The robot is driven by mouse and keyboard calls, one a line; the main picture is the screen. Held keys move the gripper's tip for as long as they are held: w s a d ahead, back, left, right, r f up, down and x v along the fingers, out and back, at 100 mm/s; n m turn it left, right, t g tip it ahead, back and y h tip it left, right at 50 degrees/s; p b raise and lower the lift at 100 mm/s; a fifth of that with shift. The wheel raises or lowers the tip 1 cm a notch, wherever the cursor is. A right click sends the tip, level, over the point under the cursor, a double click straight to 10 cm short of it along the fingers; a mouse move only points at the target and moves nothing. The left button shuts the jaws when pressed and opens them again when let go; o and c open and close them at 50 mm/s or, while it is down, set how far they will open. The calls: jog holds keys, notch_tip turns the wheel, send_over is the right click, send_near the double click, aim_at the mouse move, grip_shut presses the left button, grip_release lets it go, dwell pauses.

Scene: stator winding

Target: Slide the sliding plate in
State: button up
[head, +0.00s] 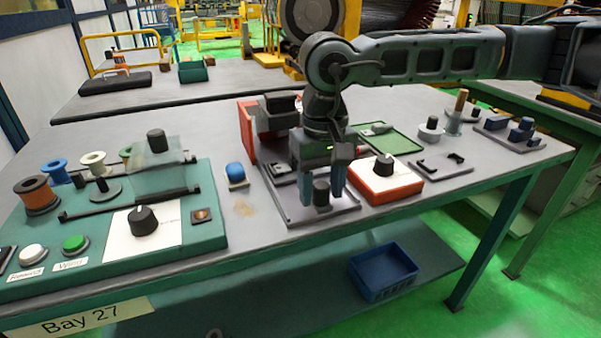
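My gripper (321,194) points down over a grey flat fixture (345,208) near the table's front edge. Its two bluish fingers are apart. An upright black knob (320,191) stands between them or just in front, with gaps visible on both sides. The fixture looks like a shallow plate with raised edges; its back part is hidden by my gripper. A clear plate (160,172) with a black knob stands over a dark rail on the teal machine at left. I cannot tell which of these is the sliding plate.
A red-and-white box with a black dial (383,180) stands close right of my gripper. A blue button (236,173) is left of it. A green tray (392,139) and a grey bracket (443,165) lie to the right. A blue crate (384,271) is on the lower shelf.

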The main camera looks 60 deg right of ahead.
jog(key=c, duration=0.6)
jog(key=shift+w+d+b, duration=0.55)
jog(key=shift+w+d, duration=0.4)
jog(key=shift+w, duration=0.45)
jog(key=shift+w+d+b, duration=0.5)
jog(key=shift+w+d, duration=0.4)
jog(key=shift+w, duration=0.45)
jog(key=shift+w+d+b, duration=0.55)
jog(key=shift+w+d, duration=0.4)
jog(key=shift+w, duration=0.45)
jog(key=o, duration=0.8)
jog(key=shift+c, duration=0.2)
jog(key=shift+r, duration=0.1)
jog(key=shift+r+p, duration=1.4)
jog(key=shift+r, duration=1.55)
